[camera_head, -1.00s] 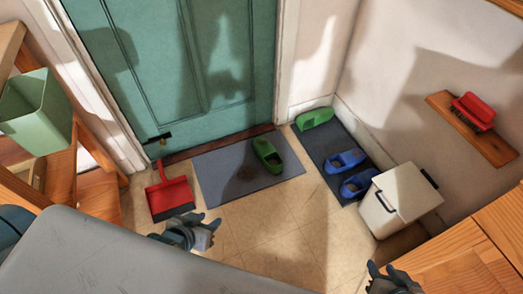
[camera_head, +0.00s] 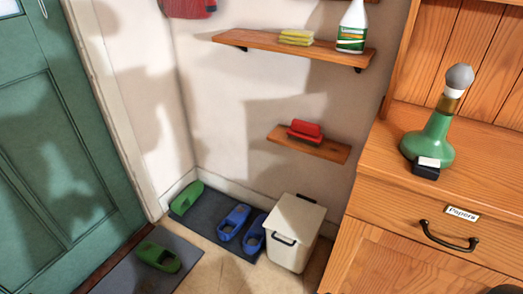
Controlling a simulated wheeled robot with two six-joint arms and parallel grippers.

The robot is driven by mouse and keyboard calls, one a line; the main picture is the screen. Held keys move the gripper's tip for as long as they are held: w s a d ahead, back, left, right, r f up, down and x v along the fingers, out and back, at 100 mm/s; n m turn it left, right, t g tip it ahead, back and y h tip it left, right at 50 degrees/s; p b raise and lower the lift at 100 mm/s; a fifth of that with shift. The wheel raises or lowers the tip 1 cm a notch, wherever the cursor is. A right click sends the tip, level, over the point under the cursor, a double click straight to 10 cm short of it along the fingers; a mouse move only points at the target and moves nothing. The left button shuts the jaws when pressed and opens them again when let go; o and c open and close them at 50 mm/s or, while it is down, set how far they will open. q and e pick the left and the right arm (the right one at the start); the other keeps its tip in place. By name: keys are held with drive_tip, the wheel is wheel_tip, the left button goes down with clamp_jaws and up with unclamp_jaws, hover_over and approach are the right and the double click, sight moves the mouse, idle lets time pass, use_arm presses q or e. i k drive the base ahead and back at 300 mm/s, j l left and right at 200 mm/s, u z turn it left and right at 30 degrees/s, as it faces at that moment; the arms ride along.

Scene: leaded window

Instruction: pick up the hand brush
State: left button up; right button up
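The hand brush (camera_head: 304,132) has a red back and handle with dark bristles facing down. It rests on the lower small wooden shelf (camera_head: 335,151) on the wall, left of the wooden dresser. Nothing touches or covers it.
A white lidded bin (camera_head: 296,232) stands on the floor below the shelf. An upper shelf (camera_head: 240,39) holds sponges (camera_head: 297,37) and a spray bottle (camera_head: 352,27). Clogs (camera_head: 232,221) sit on a dark mat.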

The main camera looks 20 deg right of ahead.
sight(307, 132)
drive_tip(key=i+z, duration=0.1)
drive_tip(key=z, duration=0.25)
drive_tip(key=j+z, duration=0.15)
drive_tip(key=z, duration=0.25)
drive_tip(key=i+j+z, duration=0.1)
drive_tip(key=z, duration=0.25)
